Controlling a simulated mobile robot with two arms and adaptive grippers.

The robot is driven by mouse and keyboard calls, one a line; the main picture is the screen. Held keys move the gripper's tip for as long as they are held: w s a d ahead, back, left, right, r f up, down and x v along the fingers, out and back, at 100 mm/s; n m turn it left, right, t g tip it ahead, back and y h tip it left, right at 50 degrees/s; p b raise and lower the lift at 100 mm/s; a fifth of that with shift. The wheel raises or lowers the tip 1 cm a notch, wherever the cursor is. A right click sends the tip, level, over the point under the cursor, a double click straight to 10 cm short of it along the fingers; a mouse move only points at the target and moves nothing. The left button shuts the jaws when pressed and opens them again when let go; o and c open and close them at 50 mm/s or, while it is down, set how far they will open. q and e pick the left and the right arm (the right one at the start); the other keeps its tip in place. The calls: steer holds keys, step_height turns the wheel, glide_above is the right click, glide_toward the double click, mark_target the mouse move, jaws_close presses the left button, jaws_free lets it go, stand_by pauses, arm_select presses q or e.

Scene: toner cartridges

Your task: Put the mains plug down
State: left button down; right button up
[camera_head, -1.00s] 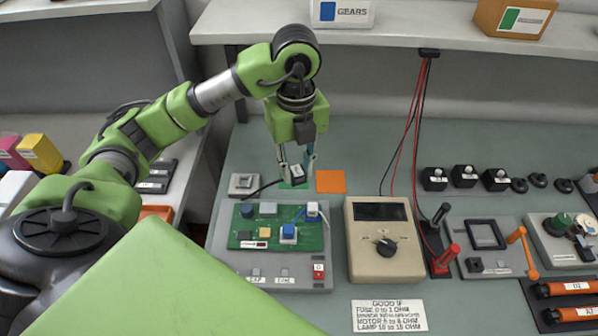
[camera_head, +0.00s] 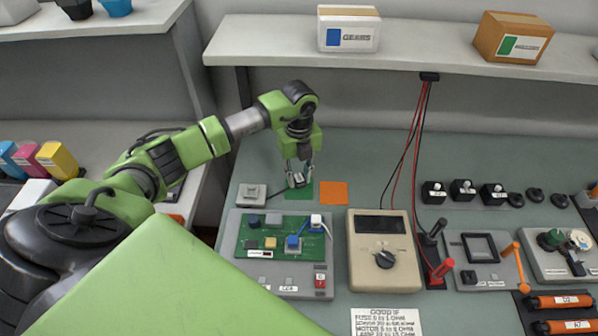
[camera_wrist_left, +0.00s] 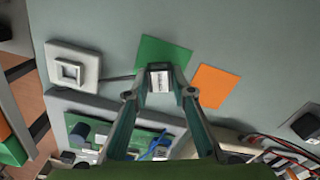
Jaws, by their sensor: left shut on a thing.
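The mains plug (camera_head: 297,180) is a small light-grey block with a dark cable running left toward a grey socket (camera_head: 252,194). My left gripper (camera_head: 299,179) is shut on the plug and points down at the green square (camera_head: 300,190) on the bench. In the left wrist view the plug (camera_wrist_left: 160,80) sits between the two fingertips, over the lower part of the green square (camera_wrist_left: 165,52). I cannot tell whether the plug touches the bench. My right gripper is not in view.
An orange square (camera_head: 333,193) lies to the right of the green one. A grey board with a green circuit (camera_head: 262,239) and a beige meter (camera_head: 384,276) lie in front. A shelf (camera_head: 270,40) with boxes stands behind. The bench behind the squares is clear.

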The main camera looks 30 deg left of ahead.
mark_target(299, 178)
arm_select(q)
steer(key=shift+f, duration=0.15)
steer(key=shift+f, duration=0.1)
steer(key=shift+f+b, duration=0.15)
steer(key=shift+b, duration=0.15)
steer(key=c, duration=1.7)
jaws_free()
steer(key=shift+r, duration=0.4)
steer(key=shift+r+b, duration=1.5)
steer(key=shift+r, duration=4.4)
